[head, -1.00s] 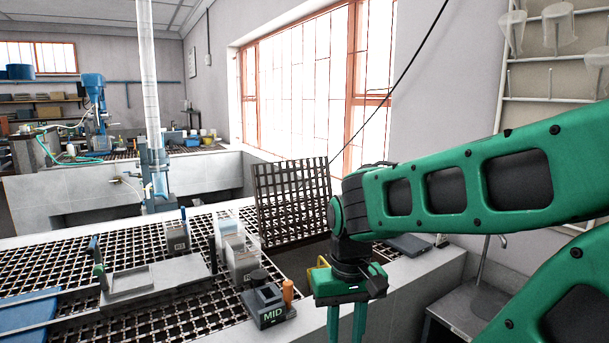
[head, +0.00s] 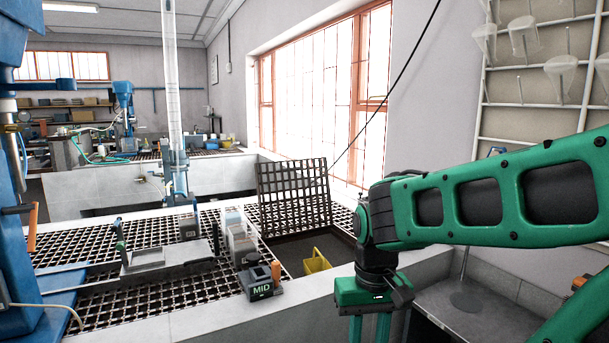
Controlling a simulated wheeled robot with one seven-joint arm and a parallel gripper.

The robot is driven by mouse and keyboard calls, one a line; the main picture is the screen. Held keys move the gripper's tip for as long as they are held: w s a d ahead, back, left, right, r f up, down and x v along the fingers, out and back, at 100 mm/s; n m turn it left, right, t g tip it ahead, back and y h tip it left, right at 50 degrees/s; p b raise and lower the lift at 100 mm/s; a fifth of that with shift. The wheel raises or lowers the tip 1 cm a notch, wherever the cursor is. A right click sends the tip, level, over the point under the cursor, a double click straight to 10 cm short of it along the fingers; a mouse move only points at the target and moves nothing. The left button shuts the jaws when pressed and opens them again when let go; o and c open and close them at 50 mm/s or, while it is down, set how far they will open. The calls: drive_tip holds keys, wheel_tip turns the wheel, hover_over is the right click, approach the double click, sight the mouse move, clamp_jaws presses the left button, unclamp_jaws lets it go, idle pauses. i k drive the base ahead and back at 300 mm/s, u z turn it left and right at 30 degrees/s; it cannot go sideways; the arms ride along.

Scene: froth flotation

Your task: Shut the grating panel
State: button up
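The dark grating panel (head: 293,196) stands raised, nearly upright, at the back of an opening in the grated bench top. The opening (head: 300,246) below it is uncovered, and a yellow container (head: 317,262) shows at its front right. My gripper (head: 369,330) hangs pointing down, in front of and to the right of the opening, near the bench's front edge. Its two green fingers are apart with nothing visible between them; their tips are cut off by the bottom of the view. It appears clear of the panel.
A block marked MID (head: 262,284) and pale containers (head: 238,240) stand left of the opening. A tall clear column (head: 172,90) rises behind. A sink (head: 470,298) lies to the right. Blue machinery (head: 20,200) stands at the left edge.

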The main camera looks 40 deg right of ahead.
sight(295, 169)
drive_tip(key=u, duration=0.15)
drive_tip(key=i, duration=0.85)
drive_tip(key=z, duration=0.05)
